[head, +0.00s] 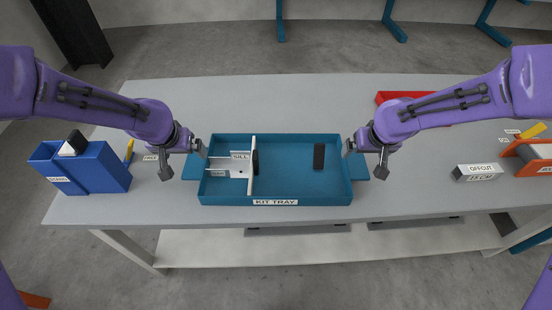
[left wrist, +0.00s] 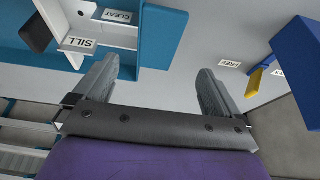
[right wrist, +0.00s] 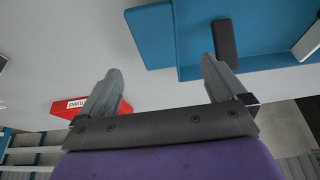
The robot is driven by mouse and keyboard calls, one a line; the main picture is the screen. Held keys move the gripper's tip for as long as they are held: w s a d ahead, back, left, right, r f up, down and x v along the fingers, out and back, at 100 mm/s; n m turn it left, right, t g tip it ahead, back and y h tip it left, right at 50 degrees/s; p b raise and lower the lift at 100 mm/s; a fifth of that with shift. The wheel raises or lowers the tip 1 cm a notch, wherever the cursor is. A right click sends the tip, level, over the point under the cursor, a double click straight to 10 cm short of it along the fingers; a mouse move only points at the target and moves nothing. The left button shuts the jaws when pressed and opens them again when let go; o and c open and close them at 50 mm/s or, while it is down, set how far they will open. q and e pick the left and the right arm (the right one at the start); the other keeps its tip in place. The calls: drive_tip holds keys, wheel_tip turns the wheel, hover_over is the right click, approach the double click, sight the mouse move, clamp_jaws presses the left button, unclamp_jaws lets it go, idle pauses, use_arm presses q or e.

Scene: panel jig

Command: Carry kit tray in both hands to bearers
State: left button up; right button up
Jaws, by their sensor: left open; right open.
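The teal kit tray (head: 275,201) stands on the grey table, with a flat tab at each end. In it are a white divided part labelled SILL (head: 240,155) and CLEAT in the left wrist view (left wrist: 118,16), a dark block against its wall, and another dark block (head: 319,156) on the right. My left gripper (head: 184,158) is open and empty at the left tab (left wrist: 163,35). My right gripper (head: 366,158) is open and empty at the right tab (right wrist: 150,38). Both grippers look apart from the tabs in the wrist views. I cannot identify the bearers.
A blue bin (head: 103,172) and a yellow-handled piece (head: 129,150) stand at the left. A red tray (head: 395,97) lies behind my right arm. A block labelled OFFCUT (head: 477,172) and an orange holder (head: 532,162) are at the right. The table behind the kit tray is clear.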

sight(196, 163)
use_arm(q)
drive_tip(key=shift+s+r, duration=0.2)
drive_tip(key=shift+s, duration=0.1)
use_arm(e)
drive_tip(key=shift+s+r, duration=0.25)
drive_tip(key=shift+s, duration=0.2)
use_arm(q)
drive_tip(key=shift+s+d, duration=0.1)
use_arm(e)
drive_tip(key=shift+s+d, duration=0.1)
drive_tip(key=shift+s, duration=0.05)
use_arm(q)
drive_tip(key=shift+f, duration=0.3)
use_arm(e)
drive_tip(key=shift+d+f, duration=0.1)
drive_tip(key=shift+f, duration=0.2)
use_arm(q)
drive_tip(key=x, duration=1)
drive_tip(key=shift+w+d, duration=0.1)
drive_tip(key=shift+w, duration=0.25)
use_arm(e)
drive_tip(key=x, duration=1)
drive_tip(key=shift+w, duration=0.35)
use_arm(q)
clamp_jaws()
use_arm(e)
clamp_jaws()
